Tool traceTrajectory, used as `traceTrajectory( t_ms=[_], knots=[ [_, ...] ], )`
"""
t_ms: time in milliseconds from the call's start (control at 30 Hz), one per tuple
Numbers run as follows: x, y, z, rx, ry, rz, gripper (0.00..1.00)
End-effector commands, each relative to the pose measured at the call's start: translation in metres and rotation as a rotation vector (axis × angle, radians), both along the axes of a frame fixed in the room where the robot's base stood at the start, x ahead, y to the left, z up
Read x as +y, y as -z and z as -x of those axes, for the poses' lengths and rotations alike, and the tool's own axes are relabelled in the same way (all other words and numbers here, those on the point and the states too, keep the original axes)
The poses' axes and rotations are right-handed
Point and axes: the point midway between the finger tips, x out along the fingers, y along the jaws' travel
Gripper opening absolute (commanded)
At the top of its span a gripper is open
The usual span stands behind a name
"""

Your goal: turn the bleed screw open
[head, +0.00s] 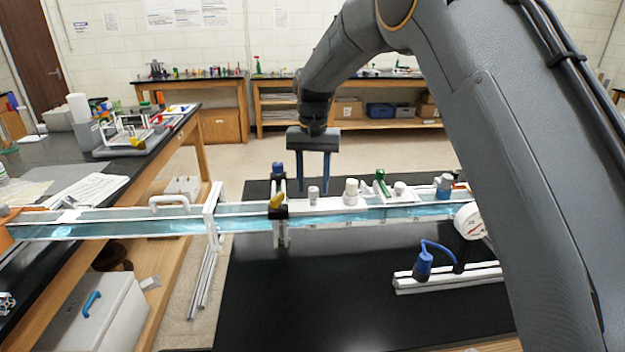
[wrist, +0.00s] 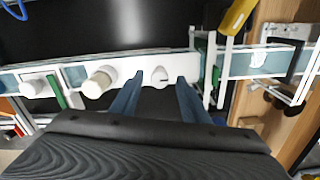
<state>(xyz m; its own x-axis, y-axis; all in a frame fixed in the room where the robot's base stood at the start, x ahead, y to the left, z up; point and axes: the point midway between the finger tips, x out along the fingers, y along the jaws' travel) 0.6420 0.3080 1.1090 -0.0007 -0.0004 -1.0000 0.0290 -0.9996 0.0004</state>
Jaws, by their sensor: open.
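A small grey knob (head: 314,195), which looks like the bleed screw, stands on the white rail (head: 333,205) of the long clear water channel. My gripper (head: 314,188) points down at the knob, fingers open, one to each side of it in the picture. In the wrist view the knob (wrist: 160,75) shows between the two blue fingertips (wrist: 159,82), with a gap on both sides. I cannot tell whether the fingertips reach down to its height. Nothing is held.
A larger white knob (head: 351,190), a green lever (head: 381,181) and another white knob (head: 400,188) stand right of it. A yellow-handled clamp (head: 277,201) with a blue top stands close on the left. A gauge (head: 470,221) and blue hose (head: 424,262) sit in front at right. The black bench (head: 310,300) is mostly clear.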

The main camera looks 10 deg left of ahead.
Motion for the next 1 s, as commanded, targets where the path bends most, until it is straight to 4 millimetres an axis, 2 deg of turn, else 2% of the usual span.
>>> traceTrajectory(
  t_ms=[333, 567, 1000],
  knots=[
    [-0.0005, 0.0044, -0.0002, -0.001, 0.0, 0.0, 0.4],
    [-0.0005, 0.0042, -0.0002, -0.001, 0.0, 0.0, 0.01],
    [-0.0004, 0.0046, -0.0008, -0.001, -0.094, 0.0, 0.0]
  ],
)
